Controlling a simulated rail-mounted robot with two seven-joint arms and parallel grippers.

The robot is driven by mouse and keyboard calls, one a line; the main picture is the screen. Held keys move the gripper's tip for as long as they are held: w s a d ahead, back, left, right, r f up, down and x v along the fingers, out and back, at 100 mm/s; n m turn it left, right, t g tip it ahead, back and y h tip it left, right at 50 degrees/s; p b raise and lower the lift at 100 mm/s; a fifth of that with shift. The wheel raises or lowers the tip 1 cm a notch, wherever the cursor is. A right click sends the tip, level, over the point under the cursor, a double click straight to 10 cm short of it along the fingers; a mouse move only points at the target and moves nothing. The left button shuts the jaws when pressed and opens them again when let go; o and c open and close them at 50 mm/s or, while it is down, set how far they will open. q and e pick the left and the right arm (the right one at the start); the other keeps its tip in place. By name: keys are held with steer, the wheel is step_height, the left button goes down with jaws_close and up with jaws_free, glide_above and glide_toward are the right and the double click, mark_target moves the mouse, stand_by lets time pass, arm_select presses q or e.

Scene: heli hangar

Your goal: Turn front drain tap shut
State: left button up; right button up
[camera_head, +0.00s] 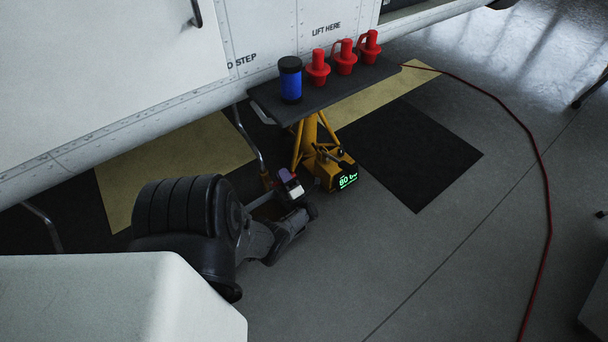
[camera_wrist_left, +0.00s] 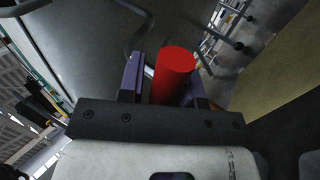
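My left gripper (camera_head: 288,178) is low beneath the aircraft's side, left of the yellow stand. In the left wrist view its two purple fingers (camera_wrist_left: 164,78) are apart. A red cylinder (camera_wrist_left: 170,75), possibly the tap's handle, lies between them, with a gap to the left finger. It overlaps the right finger, and I cannot tell whether it touches it. No tap body can be made out clearly in either view. My right gripper is not in view.
A yellow stand (camera_head: 310,145) with a lit green display (camera_head: 347,181) is close right of my left gripper. A dark tray (camera_head: 345,92) holds a blue canister (camera_head: 291,84) and red plugs (camera_head: 344,58). A red hose (camera_head: 541,170) crosses the floor.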

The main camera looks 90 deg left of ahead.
arm_select(q)
steer(key=w+d+f, duration=0.1)
steer(key=w+d, duration=0.3)
steer(key=d, duration=0.2)
steer(key=w+d+f+p, duration=0.1)
steer(key=w+d, duration=0.4)
steer(key=d, duration=0.2)
steer(key=shift+d+f, duration=0.3)
steer(key=shift+f, duration=0.1)
steer(key=shift+s+a, duration=0.1)
stand_by(0.4)
